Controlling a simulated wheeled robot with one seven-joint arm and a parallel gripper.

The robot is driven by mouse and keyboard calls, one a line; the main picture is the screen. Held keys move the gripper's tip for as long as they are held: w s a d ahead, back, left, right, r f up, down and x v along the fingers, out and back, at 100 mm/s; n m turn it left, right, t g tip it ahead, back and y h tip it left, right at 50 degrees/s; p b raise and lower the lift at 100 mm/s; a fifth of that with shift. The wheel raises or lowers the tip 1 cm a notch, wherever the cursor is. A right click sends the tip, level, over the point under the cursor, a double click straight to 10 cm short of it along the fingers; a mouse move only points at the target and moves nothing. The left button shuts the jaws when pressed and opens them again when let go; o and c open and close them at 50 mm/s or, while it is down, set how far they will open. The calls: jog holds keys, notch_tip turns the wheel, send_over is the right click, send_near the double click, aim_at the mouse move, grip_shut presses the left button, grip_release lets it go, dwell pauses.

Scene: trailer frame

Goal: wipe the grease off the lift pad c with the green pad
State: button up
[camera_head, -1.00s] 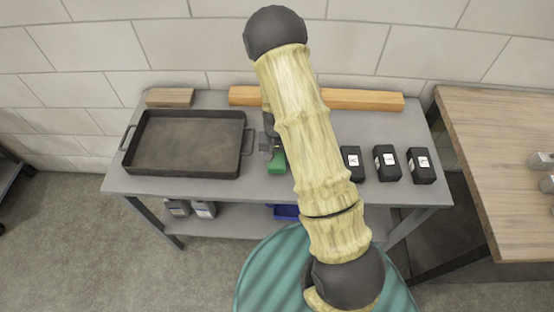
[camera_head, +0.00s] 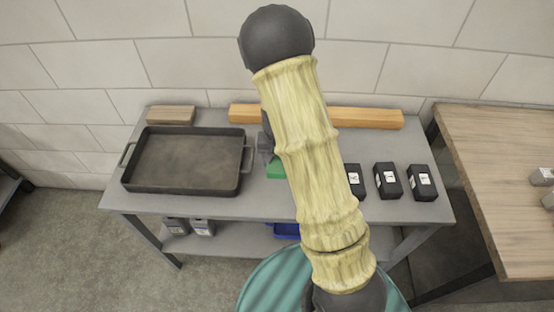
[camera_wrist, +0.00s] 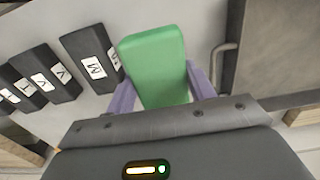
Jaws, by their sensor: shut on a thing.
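My gripper (camera_wrist: 162,88) is shut on the green pad (camera_wrist: 155,55), with a purple-grey finger on each side of it. In the head view the green pad (camera_head: 275,171) shows over the bench between the tray and the black blocks, partly hidden by my arm. Black blocks with white letter labels, likely the lift pads, stand in a row on the bench: one (camera_head: 387,181) and one (camera_head: 421,182) are clear, one (camera_head: 354,180) is partly behind my arm. In the wrist view a block marked M (camera_wrist: 91,60) is beside the green pad. I cannot tell which is lift pad c; no grease is discernible.
A dark handled tray (camera_head: 186,187) fills the bench's left part. A long wooden beam (camera_head: 365,118) and a short wood block (camera_head: 170,115) lie at the back by the wall. A wooden table (camera_head: 500,170) stands at right. Bottles and a blue bin (camera_head: 286,231) are on the lower shelf.

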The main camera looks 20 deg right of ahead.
jog(key=o, duration=0.3)
jog(key=shift+c, duration=0.6)
notch_tip(320, 180, down, 5)
jog(key=n, duration=0.3)
jog(key=shift+w+d, duration=0.1)
jog(key=shift+w+f+n, duration=0.1)
jog(key=shift+f+n, duration=0.2)
